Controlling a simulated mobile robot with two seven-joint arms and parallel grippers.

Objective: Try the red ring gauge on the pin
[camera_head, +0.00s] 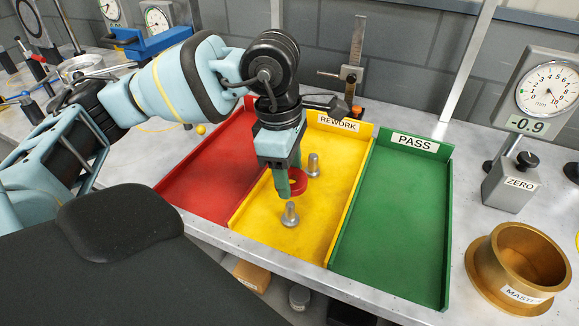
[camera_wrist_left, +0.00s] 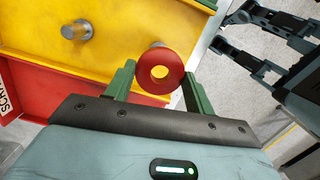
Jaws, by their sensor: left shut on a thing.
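My left gripper (camera_head: 293,186) is shut on the red ring gauge (camera_head: 299,182) and holds it above the yellow tray. In the left wrist view the ring (camera_wrist_left: 160,72) sits between the two green fingers (camera_wrist_left: 157,82), with yellow showing through its hole. Two grey metal pins stand in the yellow tray: a near pin (camera_head: 290,215) below the fingertips and a far pin (camera_head: 313,164) behind the ring. In the left wrist view the ring partly covers the near pin (camera_wrist_left: 156,45), and the far pin (camera_wrist_left: 76,30) is clear of it. The ring looks apart from both pins.
The yellow REWORK tray (camera_head: 335,215) lies between a red tray (camera_head: 205,170) and an empty green PASS tray (camera_head: 395,215). A dial gauge (camera_head: 548,90), a ZERO block (camera_head: 510,185) and a brass MASTER ring (camera_head: 520,255) stand at the right. A height gauge (camera_head: 352,70) stands behind.

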